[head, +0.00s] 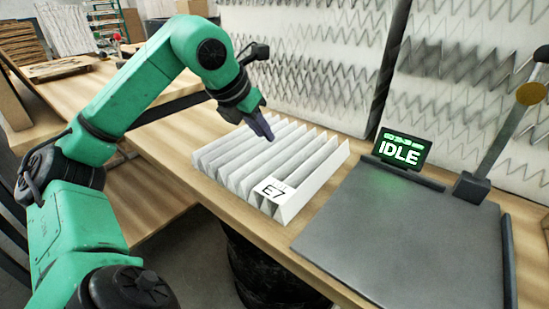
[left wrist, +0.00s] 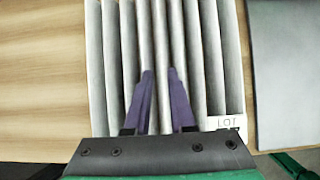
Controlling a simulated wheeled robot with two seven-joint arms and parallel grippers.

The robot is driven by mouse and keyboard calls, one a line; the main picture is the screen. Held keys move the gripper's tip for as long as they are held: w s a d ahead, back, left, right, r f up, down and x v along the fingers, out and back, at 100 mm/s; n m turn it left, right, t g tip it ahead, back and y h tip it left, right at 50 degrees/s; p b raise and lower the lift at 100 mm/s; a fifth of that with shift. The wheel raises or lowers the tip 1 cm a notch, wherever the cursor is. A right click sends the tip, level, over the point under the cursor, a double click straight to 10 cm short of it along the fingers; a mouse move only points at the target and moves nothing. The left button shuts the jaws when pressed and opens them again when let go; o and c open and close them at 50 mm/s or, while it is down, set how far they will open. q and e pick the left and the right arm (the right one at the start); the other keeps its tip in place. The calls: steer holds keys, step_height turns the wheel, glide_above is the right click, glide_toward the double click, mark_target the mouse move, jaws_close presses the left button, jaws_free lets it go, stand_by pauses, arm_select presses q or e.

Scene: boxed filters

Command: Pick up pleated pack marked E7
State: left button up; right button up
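The white pleated pack (head: 240,160) lies on the wooden bench, with a label reading E7 (head: 271,190) at its near right corner. It also fills the middle of the left wrist view (left wrist: 205,60), where part of a label reading LOT (left wrist: 226,122) shows. My left gripper (head: 262,127) is over the far part of the pack. In the left wrist view its two purple fingers (left wrist: 160,82) stand apart, with pleats visible between them. The fingers look open; I cannot tell whether they touch the pleats. My right gripper is not in view.
A dark grey flat plate (head: 410,240) lies right of the pack, with a small screen reading IDLE (head: 402,149) at its back and a lever arm (head: 497,130) at its right. Zigzag-patterned white panels (head: 310,50) stand behind. Bare bench (left wrist: 40,80) lies left of the pack.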

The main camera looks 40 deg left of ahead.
mark_target(273, 146)
arm_select(q)
steer(key=x, duration=0.6)
steer(key=shift+w+d+f, duration=0.15)
steer(key=shift+f, duration=0.25)
jaws_close()
steer(key=shift+r, duration=0.1)
